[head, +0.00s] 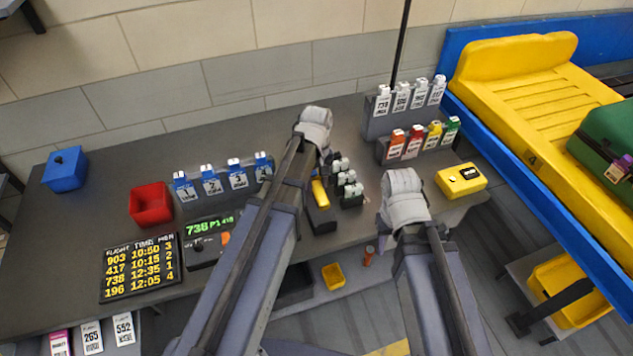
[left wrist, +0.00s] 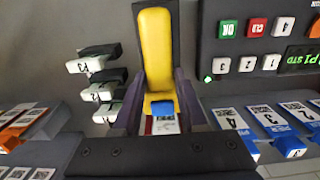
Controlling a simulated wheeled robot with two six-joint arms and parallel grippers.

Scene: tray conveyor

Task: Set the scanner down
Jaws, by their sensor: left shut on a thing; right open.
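The yellow scanner (head: 320,193) is at the middle of the grey table, next to a dark block-like stand (head: 322,221). In the left wrist view the scanner (left wrist: 155,50) lies lengthwise between the purple fingers, with a dark surface around its yellow body. My left gripper (head: 322,168) is shut on the scanner; its fingers are mostly hidden by my wrist in the head view. I cannot tell whether the scanner touches the stand. My right gripper (head: 382,224) is open at the table's front edge, right of the scanner, its fingers largely hidden behind my wrist.
Several white-topped dark blocks (head: 350,188) stand just right of the scanner. Blue-tagged holders (head: 222,184), a red bin (head: 151,204) and a keypad unit (head: 205,248) are to the left. A yellow box (head: 461,180) and tag racks (head: 417,142) are right, near the conveyor (head: 448,75).

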